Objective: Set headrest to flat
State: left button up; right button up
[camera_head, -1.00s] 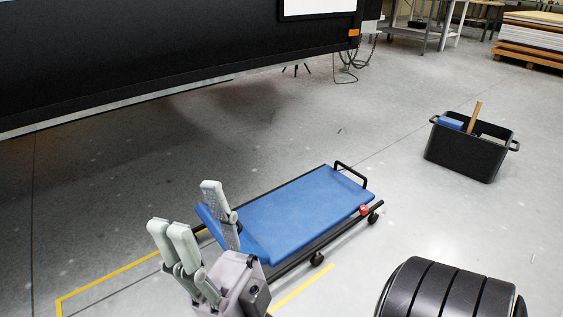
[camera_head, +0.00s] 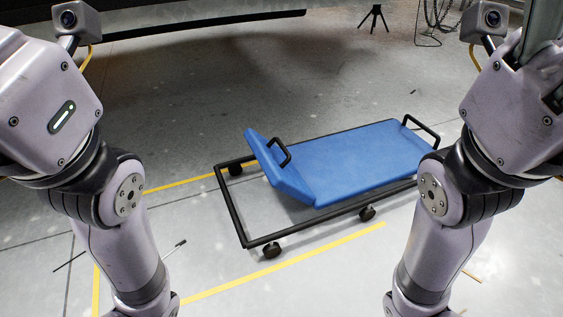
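The creeper has a long blue padded bed (camera_head: 355,158) on a black wheeled frame (camera_head: 243,228). Its blue headrest (camera_head: 277,168), at the left end, is tilted up at an angle to the bed. A black handle (camera_head: 283,153) stands on the headrest's inner side. My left gripper (camera_head: 45,95) is raised at the upper left, close to the camera; its fingers are out of the picture. My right gripper (camera_head: 540,62) is raised at the upper right, with grey finger parts cut off by the edge. Both grippers are well apart from the headrest, and neither opening shows.
A second black handle (camera_head: 421,129) stands at the creeper's right end. The dark caravan underside (camera_head: 200,20) spans the back, and a small tripod (camera_head: 374,18) stands behind. Yellow lines (camera_head: 285,267) mark the floor.

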aim_at(276, 162)
jog(key=i+l+u, duration=0.2)
jog(key=i, duration=0.35)
jog(key=i+l+u, duration=0.2)
jog(key=i, duration=0.35)
jog(key=j, duration=0.1)
